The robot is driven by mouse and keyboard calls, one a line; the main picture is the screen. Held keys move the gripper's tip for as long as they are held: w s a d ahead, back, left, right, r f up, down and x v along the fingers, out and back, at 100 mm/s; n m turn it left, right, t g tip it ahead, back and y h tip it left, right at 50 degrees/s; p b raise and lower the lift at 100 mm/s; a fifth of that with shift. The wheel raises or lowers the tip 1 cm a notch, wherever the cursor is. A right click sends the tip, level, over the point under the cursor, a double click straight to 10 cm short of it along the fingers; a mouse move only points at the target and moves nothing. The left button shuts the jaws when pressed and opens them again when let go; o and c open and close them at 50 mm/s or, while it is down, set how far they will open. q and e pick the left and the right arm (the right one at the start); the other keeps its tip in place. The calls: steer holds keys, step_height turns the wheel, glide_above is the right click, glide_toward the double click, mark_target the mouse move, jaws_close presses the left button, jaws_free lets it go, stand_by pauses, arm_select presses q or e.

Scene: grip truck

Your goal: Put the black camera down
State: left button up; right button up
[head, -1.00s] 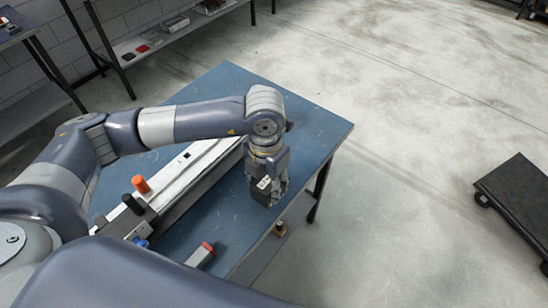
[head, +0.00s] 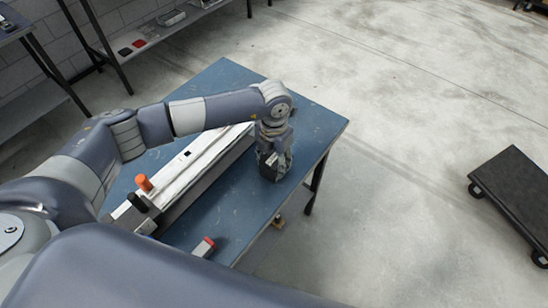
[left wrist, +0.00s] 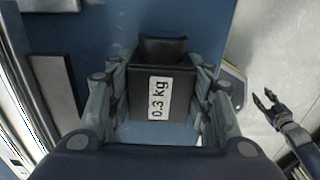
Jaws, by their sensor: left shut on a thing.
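The black camera (left wrist: 163,95) carries a white label reading "0.3 kg" and sits between the fingers of my left gripper (left wrist: 160,105) in the left wrist view. The gripper is shut on it. In the head view my left gripper (head: 273,160) points down over the right part of the blue table (head: 225,225), with the dark camera (head: 272,173) at its fingertips. The camera is at or close to the tabletop; I cannot tell whether it touches. Another gripper (left wrist: 270,102), likely my right one, shows at the right of the left wrist view, with its fingers apart.
A long white and grey rail-like fixture (head: 190,172) lies on the table left of the gripper, with an orange-capped part (head: 144,183). A red-ended grey block (head: 204,246) lies near the front edge. A black flat cart (head: 515,195) stands on the floor at right.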

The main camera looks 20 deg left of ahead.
mark_target(274, 158)
arm_select(q)
steer(key=shift+f, duration=0.1)
steer(key=o, duration=1)
steer(key=shift+r, duration=0.2)
steer(key=shift+w+r, duration=0.1)
steer(key=shift+r, duration=0.2)
step_height(274, 158, up, 11)
steer(key=b, duration=0.3)
steer(key=shift+f, duration=0.2)
steer(key=shift+r, duration=0.35)
